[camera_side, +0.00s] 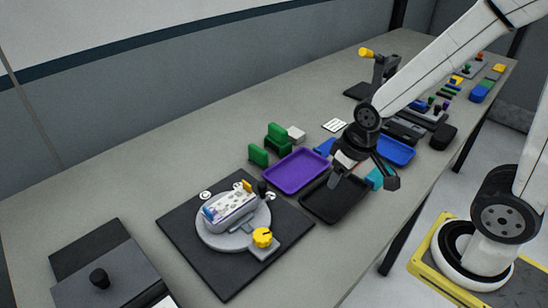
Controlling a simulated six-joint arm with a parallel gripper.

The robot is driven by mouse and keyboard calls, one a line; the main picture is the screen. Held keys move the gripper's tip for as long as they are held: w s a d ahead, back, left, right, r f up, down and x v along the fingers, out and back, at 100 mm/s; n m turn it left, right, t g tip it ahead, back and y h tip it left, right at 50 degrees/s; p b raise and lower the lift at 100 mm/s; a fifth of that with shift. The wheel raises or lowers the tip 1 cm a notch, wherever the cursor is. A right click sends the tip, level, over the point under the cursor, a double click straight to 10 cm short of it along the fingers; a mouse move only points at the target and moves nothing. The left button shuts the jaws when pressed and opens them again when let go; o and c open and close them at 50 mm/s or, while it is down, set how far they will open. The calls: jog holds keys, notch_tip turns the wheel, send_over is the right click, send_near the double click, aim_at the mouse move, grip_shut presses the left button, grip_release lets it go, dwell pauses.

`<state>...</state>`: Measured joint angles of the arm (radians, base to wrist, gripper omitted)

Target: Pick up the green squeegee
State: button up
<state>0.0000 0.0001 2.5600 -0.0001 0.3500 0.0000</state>
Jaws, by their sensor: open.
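Two green pieces stand at the back of the table, left of my gripper: a larger block-like one (278,138) and a smaller upright one (258,155). I cannot tell which of them is the green squeegee. My gripper (364,181) is open, with its fingers spread, over the black tray and the teal item. It is well to the right of the green pieces and apart from them. Nothing is seen held between the fingers, though the arm hides part of the area behind them.
A purple tray (296,171) lies between the green pieces and a black tray (333,205). A blue tray (396,151) and teal item (378,178) lie by my gripper. A turntable (233,237) on a black mat holds a white object. A white block (296,133) stands behind.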

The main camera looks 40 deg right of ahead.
jog(key=shift+o, duration=1)
send_near(258, 148)
jog(key=shift+g, duration=0.4)
jog(key=f, duration=0.2)
jog(key=w+f, duration=0.1)
jog(key=f, duration=0.2)
jog(key=shift+w+f, duration=0.15)
jog(key=shift+f, duration=0.15)
jog(key=shift+w+f, duration=0.25)
jog(key=shift+f, duration=0.9)
